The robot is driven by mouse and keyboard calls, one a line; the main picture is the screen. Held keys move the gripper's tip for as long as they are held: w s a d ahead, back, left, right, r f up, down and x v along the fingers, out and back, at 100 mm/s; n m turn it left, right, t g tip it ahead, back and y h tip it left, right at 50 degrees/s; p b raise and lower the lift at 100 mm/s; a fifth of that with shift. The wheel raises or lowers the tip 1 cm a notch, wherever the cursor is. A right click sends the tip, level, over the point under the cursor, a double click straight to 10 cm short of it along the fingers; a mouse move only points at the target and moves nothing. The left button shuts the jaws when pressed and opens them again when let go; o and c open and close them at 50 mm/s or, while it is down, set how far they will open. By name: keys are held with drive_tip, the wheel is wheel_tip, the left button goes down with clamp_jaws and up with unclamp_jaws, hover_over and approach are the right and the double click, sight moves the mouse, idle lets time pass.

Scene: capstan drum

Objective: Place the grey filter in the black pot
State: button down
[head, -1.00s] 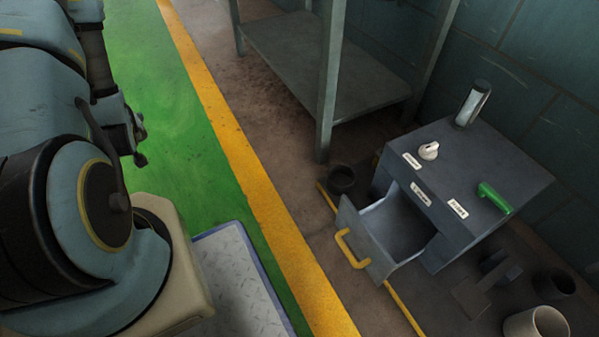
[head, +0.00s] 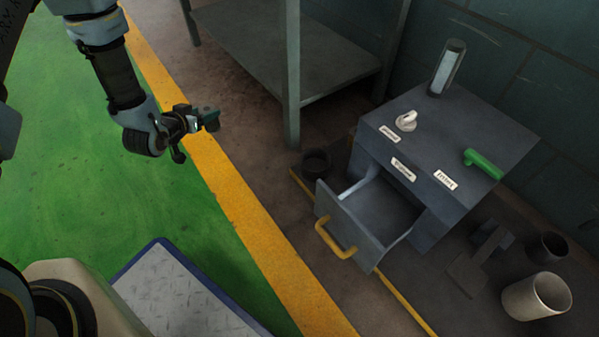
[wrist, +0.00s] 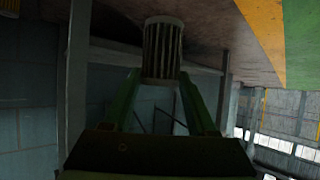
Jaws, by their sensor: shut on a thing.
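The grey filter (wrist: 162,50) is a pleated cylinder with pale end rims, seen in the wrist view. My gripper (wrist: 160,78) is shut on it, with a green finger on each side. In the head view my gripper (head: 209,118) is held up at upper left, left of the cabinet; the filter is too small and dark to make out there. Two dark round pots stand on the floor: one (head: 548,247) to the right of the cabinet beside a paler pot, one (head: 316,162) to its left. I cannot tell which is the black pot meant.
A grey cabinet (head: 450,140) has its drawer (head: 350,225) pulled open, with a yellow handle. A white knob (head: 406,121), a green handle (head: 483,163) and an upright cylinder (head: 447,67) are on top. A pale grey pot (head: 537,297) stands at lower right. A shelf frame (head: 291,75) stands behind.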

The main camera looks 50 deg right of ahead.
drive_tip(key=s+d+f+m+g+b, duration=0.1)
drive_tip(key=s+d+m+g, duration=0.2)
drive_tip(key=s+d, duration=0.35)
drive_tip(key=s+d+f+m+g+b, duration=0.1)
drive_tip(key=s+d+f+m+g, duration=0.15)
drive_tip(key=s, duration=0.75)
drive_tip(key=s+d+f+m+g+b, duration=0.1)
drive_tip(key=s+d+m+g+b, duration=0.15)
drive_tip(key=s+d, duration=0.45)
drive_tip(key=shift+s+a+f+b, duration=0.2)
drive_tip(key=shift+s+f+b, duration=0.4)
drive_tip(key=shift+f, duration=1.05)
drive_tip(key=shift+s+a+f+b, duration=0.2)
drive_tip(key=shift+f+b, duration=0.75)
drive_tip(key=shift+f, duration=0.65)
drive_tip(key=shift+s+a+f+b, duration=0.15)
drive_tip(key=shift+s+f+b, duration=0.45)
drive_tip(key=shift+f, duration=1.05)
drive_tip(key=shift+w, duration=0.2)
drive_tip(key=shift+f, duration=0.25)
drive_tip(key=shift+c, duration=1)
unclamp_jaws()
